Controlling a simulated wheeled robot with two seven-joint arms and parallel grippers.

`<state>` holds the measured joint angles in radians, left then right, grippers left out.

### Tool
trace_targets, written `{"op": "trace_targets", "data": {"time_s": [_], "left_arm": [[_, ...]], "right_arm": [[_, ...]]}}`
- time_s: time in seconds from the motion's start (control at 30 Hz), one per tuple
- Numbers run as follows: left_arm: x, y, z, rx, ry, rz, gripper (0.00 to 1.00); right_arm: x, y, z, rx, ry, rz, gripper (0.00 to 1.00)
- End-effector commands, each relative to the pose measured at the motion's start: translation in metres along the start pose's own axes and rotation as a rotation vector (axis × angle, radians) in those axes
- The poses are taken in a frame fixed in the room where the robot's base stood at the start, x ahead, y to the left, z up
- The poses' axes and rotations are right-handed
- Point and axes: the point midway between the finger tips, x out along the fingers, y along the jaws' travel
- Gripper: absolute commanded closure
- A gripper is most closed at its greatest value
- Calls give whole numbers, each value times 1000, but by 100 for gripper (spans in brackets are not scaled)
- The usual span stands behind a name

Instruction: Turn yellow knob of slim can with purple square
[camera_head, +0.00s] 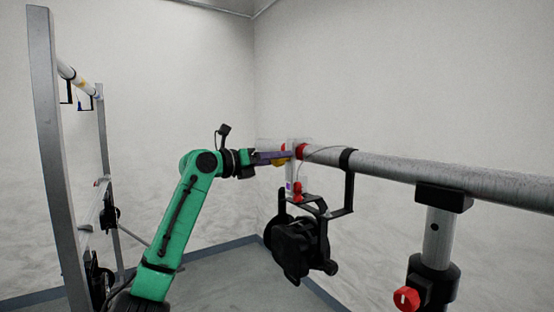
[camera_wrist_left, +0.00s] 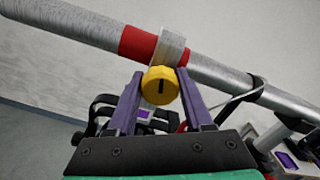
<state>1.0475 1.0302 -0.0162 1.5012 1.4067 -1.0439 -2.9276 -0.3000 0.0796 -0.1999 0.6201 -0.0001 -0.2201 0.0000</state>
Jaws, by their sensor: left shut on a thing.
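In the head view the gripper (camera_head: 273,157) reaches in from the left to the pipe end, and the knob (camera_head: 280,161) shows only in part. A black can (camera_head: 297,245) hangs below, with a small purple square (camera_head: 289,187) on a pale tag above it. My right gripper is not in view.
The grey pipe (camera_head: 420,178) runs to the right on a stand with a red knob (camera_head: 406,298). A red band (camera_wrist_left: 138,42) wraps the pipe beside the clamp. A second purple square (camera_wrist_left: 287,160) shows at the lower right. Another rack (camera_head: 60,150) stands at the left.

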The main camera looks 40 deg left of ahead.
Motion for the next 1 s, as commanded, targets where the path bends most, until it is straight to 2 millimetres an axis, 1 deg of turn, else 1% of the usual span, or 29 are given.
{"op": "trace_targets", "data": {"time_s": [0.13, 0.17, 0.2, 0.23, 0.53, 0.67, 0.77, 0.9, 1.0], "left_arm": [[0, 0, 0, -1, -1, 1, 100], [0, 0, 0, -1, -1, 1, 41], [0, 0, 0, -1, -1, 1, 26], [0, 0, 0, -1, -1, 1, 19], [-1, 0, 0, -2, -1, 0, 19], [-14, 3, -3, -2, -3, 2, 19], [-37, 5, -7, 2, -3, 4, 19], [-81, 5, -7, 1, -5, 4, 19], [-109, 4, -6, 0, -4, 2, 19]], "right_arm": [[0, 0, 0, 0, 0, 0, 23], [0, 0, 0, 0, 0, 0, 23], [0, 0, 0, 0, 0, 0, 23], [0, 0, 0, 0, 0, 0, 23], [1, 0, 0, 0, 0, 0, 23], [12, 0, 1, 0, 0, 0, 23], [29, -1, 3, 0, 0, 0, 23], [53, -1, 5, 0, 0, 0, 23], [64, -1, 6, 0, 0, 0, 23]]}}
